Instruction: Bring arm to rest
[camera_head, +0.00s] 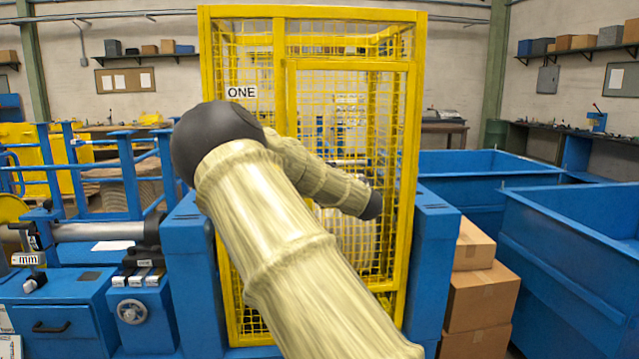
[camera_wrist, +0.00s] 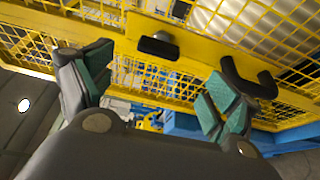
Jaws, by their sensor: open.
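My arm reaches forward and up across the head view in front of a yellow mesh cage. Its end bends to the right, close to the cage, and my gripper is hidden in that view. In the wrist view my gripper (camera_wrist: 155,95) shows with its two green-padded fingers spread wide apart. It is open with nothing between the fingers. The yellow mesh cage (camera_head: 290,65) also fills the upper part of the wrist view (camera_wrist: 115,50).
A label reading ONE (camera_head: 241,92) hangs on the cage. Blue machinery with a handwheel (camera_head: 132,311) stands at left. Cardboard boxes (camera_head: 480,300) are stacked right of the cage, beside large blue bins (camera_head: 570,225). A dark block (camera_wrist: 158,47) sits on the cage's yellow frame.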

